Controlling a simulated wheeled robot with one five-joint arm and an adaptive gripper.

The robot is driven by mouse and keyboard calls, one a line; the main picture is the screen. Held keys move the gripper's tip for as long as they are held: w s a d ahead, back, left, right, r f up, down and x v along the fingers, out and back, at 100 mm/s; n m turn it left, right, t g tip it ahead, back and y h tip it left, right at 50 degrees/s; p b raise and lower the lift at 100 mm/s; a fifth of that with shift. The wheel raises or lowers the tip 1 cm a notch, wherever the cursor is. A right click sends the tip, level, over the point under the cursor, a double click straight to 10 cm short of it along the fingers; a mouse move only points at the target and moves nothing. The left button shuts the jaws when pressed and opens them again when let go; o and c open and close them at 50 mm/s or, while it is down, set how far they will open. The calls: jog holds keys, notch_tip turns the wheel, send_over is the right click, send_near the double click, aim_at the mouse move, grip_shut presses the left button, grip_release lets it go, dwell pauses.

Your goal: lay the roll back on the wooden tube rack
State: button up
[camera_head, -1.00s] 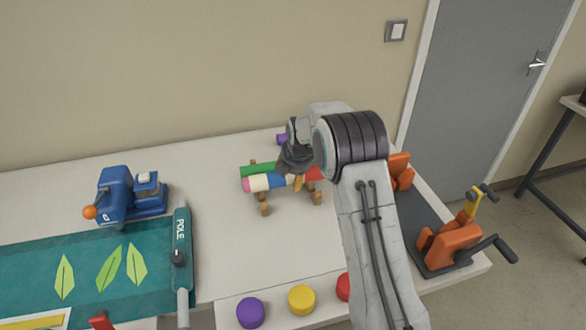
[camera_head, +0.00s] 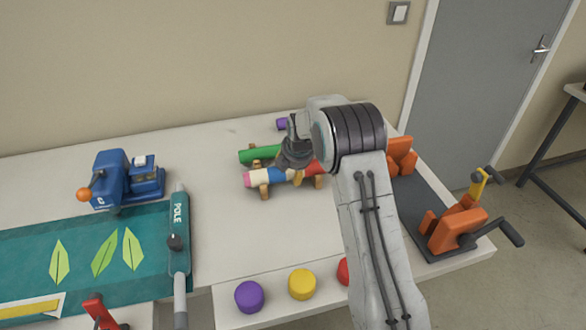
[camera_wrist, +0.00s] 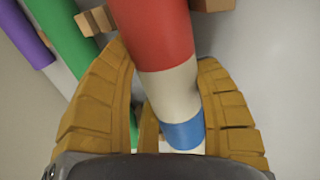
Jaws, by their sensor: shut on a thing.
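The striped roll (camera_head: 257,177), with pink, cream, blue and red bands, lies level between the fingers of my gripper (camera_head: 298,178). In the wrist view, the yellow-brown fingers of my gripper (camera_wrist: 165,110) are shut on either side of the roll's cream and blue part; its red part (camera_wrist: 155,35) reaches beyond them. The wooden tube rack (camera_head: 264,192) is right under the roll, mostly hidden by it. I cannot tell whether roll and rack touch. A green roll (camera_head: 258,154) lies behind, on the rack's back part.
A purple roll (camera_head: 282,124) lies farther back by the wall. A blue machine (camera_head: 125,182) and a teal mat (camera_head: 85,250) are at left. Orange clamps (camera_head: 455,230) stand at right. Purple (camera_head: 249,297) and yellow (camera_head: 302,284) buttons line the front. The table's middle is clear.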

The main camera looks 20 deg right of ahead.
jog(key=o, duration=1.3)
jog(key=shift+r, duration=0.15)
jog(key=v, duration=1.1)
jog(key=shift+s+r, duration=0.25)
jog(key=shift+r, duration=0.05)
